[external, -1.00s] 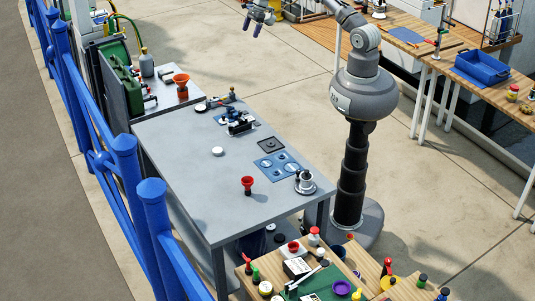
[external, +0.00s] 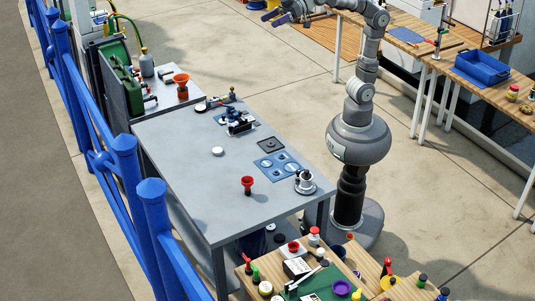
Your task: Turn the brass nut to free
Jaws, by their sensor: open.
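I cannot pick out the brass nut; any brass part is too small to tell in this view. A dark and blue mechanism (external: 238,124) stands toward the far right edge of the grey table (external: 190,180). A silver round fitting (external: 305,182) stands at its near right corner. My gripper (external: 272,18) is open and empty, at the top edge of the picture. It is high up, beyond the table's far end and well apart from everything on it.
The table also holds a red cup (external: 247,183), a white disc (external: 217,151), a blue plate (external: 278,166) and a dark square plate (external: 271,145). A cluttered wooden table (external: 373,284) stands in front. A blue railing (external: 125,165) runs along the left. The table's left half is clear.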

